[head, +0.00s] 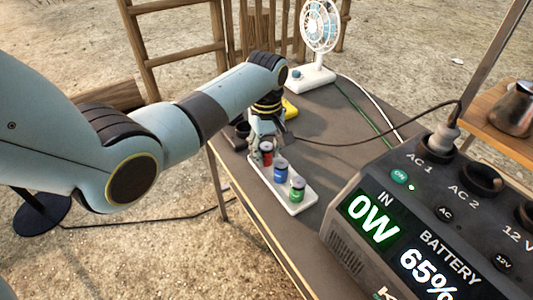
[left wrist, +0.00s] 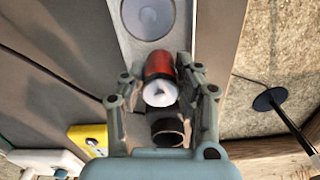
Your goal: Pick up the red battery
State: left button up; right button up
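The red battery (head: 267,152) is at the far end of a white tray (head: 308,200) on the table. My left gripper (head: 262,143) points down at it. In the left wrist view the red battery (left wrist: 159,67) is between the two fingers (left wrist: 160,78), which close on its sides, with its pale top facing the camera. Its lower end is hidden there, and whether it is clear of the tray is hard to tell. A blue battery (head: 281,172) and a green battery (head: 297,190) stand upright on the tray. My right gripper is out of view.
A dark cup (left wrist: 167,128) is close beside the red battery. A yellow object (head: 290,108) and a white fan (head: 318,40) are farther back. A power station (head: 345,245) fills the right front, with a cable crossing the table behind it.

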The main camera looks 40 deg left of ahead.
aim_at(271, 147)
pick_arm(q)
grip_shut()
jog(key=shift+r, duration=0.45)
jog(key=r, duration=0.2)
jog(key=d+r+p, duration=0.1)
jog(key=r, duration=0.1)
jog(key=shift+w+d, duration=0.1)
jog(key=w+d+r, duration=0.1)
jog(key=d+r, duration=0.5)
jog(key=d, duration=0.4)
jog(key=shift+d, duration=0.2)
jog(key=shift+w+r, duration=0.1)
